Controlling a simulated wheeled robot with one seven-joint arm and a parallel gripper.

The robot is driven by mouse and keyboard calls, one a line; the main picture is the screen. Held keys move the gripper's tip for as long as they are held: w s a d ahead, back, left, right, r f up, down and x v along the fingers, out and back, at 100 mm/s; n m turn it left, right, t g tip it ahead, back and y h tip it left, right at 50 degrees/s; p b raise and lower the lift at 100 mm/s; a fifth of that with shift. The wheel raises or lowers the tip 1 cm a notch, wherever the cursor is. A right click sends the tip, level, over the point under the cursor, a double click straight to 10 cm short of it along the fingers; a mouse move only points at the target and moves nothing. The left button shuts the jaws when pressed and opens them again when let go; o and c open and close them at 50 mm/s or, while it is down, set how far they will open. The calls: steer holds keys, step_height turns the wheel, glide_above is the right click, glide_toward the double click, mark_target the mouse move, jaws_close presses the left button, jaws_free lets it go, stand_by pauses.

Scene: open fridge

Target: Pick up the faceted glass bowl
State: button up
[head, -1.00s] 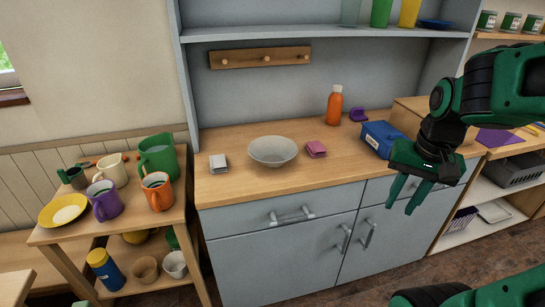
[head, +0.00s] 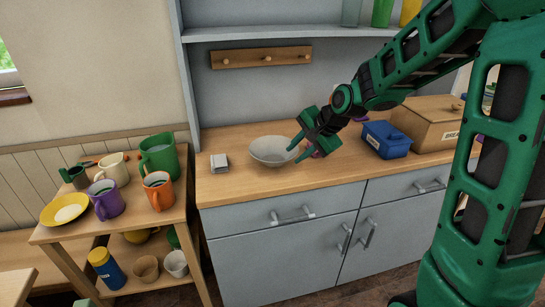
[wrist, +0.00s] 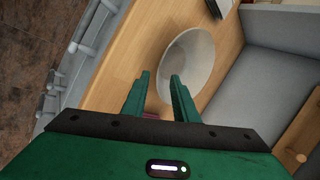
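The faceted glass bowl (head: 268,154), whitish grey and wide-rimmed, stands upright on the wooden counter. In the wrist view the bowl (wrist: 190,55) is just beyond my fingertips. My gripper (head: 294,153) is open, with its two green fingers pointing at the right side of the bowl's rim. In the wrist view the fingers (wrist: 160,76) are apart with nothing held between them. The right finger's tip overlaps the near rim in that view; I cannot tell whether it touches.
A small grey-white block (head: 219,163) lies left of the bowl. A pink item is mostly hidden behind my gripper. A blue box (head: 386,140) and a wooden bread box (head: 428,124) stand to the right. A side table at left holds several mugs and a yellow plate (head: 64,209).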

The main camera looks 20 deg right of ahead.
mark_target(291, 157)
steer(key=shift+x, duration=2.9)
jaws_close()
steer(key=shift+r, duration=0.1)
